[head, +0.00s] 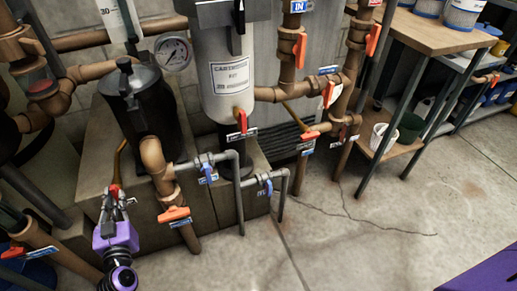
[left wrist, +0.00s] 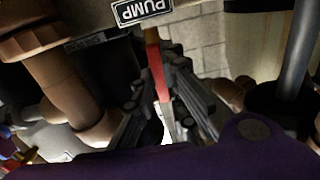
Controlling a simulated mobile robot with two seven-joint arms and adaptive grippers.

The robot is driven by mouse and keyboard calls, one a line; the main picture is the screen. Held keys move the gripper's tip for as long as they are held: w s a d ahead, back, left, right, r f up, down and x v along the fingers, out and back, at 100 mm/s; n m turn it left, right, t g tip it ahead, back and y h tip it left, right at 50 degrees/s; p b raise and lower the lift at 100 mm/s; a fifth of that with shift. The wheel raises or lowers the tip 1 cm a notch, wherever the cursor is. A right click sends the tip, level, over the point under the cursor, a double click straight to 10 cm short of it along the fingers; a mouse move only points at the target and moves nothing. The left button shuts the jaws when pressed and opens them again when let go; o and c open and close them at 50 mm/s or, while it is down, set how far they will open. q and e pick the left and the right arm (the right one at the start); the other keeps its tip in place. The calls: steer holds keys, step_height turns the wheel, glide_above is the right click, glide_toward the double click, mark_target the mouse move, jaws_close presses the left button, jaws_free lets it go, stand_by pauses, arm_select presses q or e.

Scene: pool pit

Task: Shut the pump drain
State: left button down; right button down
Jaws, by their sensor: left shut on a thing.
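The pump drain's red lever handle (head: 115,187) is at the lower left of the head view, below the black pump pot (head: 145,105). A thin yellowish pipe (head: 119,158) shows just above it. My left gripper (head: 115,196), with a purple body, is at the handle, its fingers closed on it. In the left wrist view the red handle (left wrist: 156,72) runs between the two dark fingers (left wrist: 160,85), below a "PUMP" label (left wrist: 142,10). The valve body is mostly hidden, so I cannot tell the handle's angle to its pipe. My right gripper is out of view.
A brown pipe with an orange-handled valve (head: 174,214) stands just right of my left gripper. Grey pipes with blue valves (head: 206,168) are further right. A white cartridge filter (head: 222,70) stands behind. A wooden bench (head: 440,35) is at the right. The floor (head: 350,225) at centre right is clear.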

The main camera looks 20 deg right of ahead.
arm_select(q)
steer(key=m+p, duration=0.1)
steer(key=m, duration=0.1)
steer(key=m+p, duration=0.1)
steer(key=m, duration=0.1)
steer(key=m+p, duration=0.1)
steer(key=m, duration=0.1)
steer(key=shift+r+m+p, duration=0.25)
steer(key=shift+m+p, duration=0.05)
steer(key=shift+m, duration=0.1)
steer(key=shift+m+p, duration=0.3)
steer(key=shift+m, duration=0.6)
steer(key=m, duration=0.4)
steer(key=shift+f+p, duration=0.2)
steer(key=shift+p, duration=0.15)
steer(key=m, duration=0.5)
steer(key=shift+f+m, duration=0.1)
steer(key=shift+m, duration=0.2)
steer(key=c, duration=1.7)
jaws_free()
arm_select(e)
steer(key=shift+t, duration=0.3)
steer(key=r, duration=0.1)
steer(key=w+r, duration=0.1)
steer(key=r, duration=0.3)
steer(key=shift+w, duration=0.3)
